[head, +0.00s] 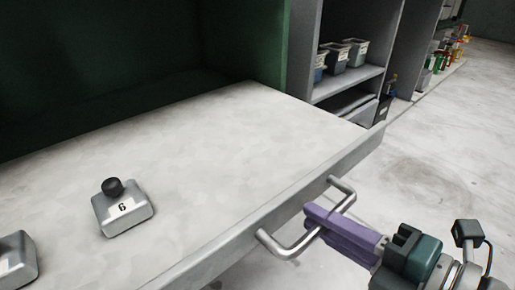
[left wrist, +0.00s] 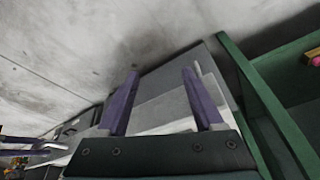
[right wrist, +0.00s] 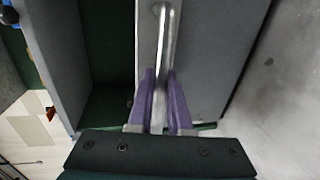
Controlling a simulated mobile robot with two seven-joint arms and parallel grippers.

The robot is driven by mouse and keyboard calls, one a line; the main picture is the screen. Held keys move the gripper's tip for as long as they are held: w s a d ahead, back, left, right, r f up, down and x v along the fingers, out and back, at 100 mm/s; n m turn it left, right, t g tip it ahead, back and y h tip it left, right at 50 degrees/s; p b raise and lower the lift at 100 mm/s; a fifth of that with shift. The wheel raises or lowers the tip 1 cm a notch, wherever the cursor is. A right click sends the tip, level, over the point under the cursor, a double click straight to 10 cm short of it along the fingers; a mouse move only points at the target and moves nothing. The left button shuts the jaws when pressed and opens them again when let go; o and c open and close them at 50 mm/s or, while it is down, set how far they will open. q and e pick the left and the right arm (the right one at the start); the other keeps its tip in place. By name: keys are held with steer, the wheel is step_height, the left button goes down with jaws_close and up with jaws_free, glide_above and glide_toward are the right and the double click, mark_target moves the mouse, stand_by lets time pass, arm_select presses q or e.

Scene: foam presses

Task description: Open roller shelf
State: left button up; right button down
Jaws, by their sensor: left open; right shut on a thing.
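The roller shelf (head: 200,160) is a light grey flat shelf that stands out from a dark green cabinet. A metal bar handle (head: 296,244) is fixed to its front edge and also shows in the right wrist view (right wrist: 165,40). My right gripper (head: 318,220) has purple fingers and is shut on the handle near its middle. In the right wrist view its fingers (right wrist: 161,90) lie on both sides of the bar. My left gripper (left wrist: 160,85) is open and empty in the left wrist view, and is not seen in the head view.
A grey block marked 6 with a black knob (head: 122,208) sits on the shelf. A similar block (head: 15,260) is at the lower left. A grey rack (head: 345,85) with several bins stands behind on the right. The floor (head: 440,150) at the right is clear.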

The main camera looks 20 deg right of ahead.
steer(key=c, duration=0.8)
jaws_free()
steer(key=shift+c, duration=0.2)
steer(key=p+v, duration=0.3)
steer(key=v, duration=0.7)
steer(key=shift+p, duration=0.3)
